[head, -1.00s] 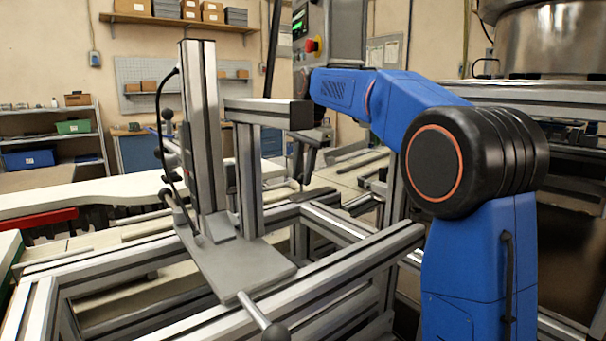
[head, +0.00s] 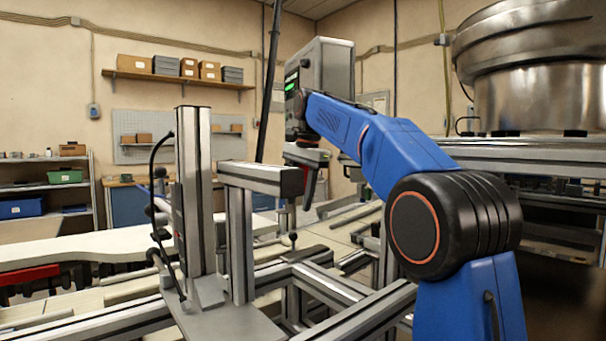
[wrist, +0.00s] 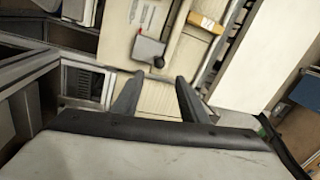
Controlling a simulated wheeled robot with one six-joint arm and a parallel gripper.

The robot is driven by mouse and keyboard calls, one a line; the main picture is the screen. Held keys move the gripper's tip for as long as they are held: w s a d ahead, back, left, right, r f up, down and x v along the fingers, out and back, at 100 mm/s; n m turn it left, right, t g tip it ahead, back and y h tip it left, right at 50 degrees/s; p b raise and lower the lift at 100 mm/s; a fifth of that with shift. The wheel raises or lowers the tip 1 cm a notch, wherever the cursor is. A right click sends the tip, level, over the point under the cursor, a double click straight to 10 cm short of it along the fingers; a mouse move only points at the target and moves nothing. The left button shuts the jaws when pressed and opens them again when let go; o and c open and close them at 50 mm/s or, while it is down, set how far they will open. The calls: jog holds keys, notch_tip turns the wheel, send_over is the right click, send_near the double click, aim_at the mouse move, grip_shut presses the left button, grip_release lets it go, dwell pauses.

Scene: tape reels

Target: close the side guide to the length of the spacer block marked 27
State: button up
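In the wrist view my gripper (wrist: 157,98) is open, its two dark fingers apart with nothing between them. Ahead of the fingers lies a grey plate (wrist: 148,47) with a reddish edge and a black knob; I cannot tell if it belongs to the side guide. A long pale rail (wrist: 176,32) runs diagonally just right of it. A yellow-orange block (wrist: 206,22) with a white label is at the top; its marking is unreadable, so I cannot confirm 27. In the head view my gripper (head: 309,185) hangs behind the frame, its fingers partly hidden.
An aluminium post (head: 195,190) and crossbeam (head: 262,176) stand in front of my gripper in the head view. A grey control box (head: 327,75) is behind my arm. A metal bowl (head: 530,90) stands at the right.

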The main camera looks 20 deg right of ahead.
notch_tip(320, 180, up, 7)
jog(key=s, duration=0.1)
jog(key=shift+d, duration=0.4)
jog(key=shift+s+r, duration=0.1)
jog(key=shift+s, duration=0.05)
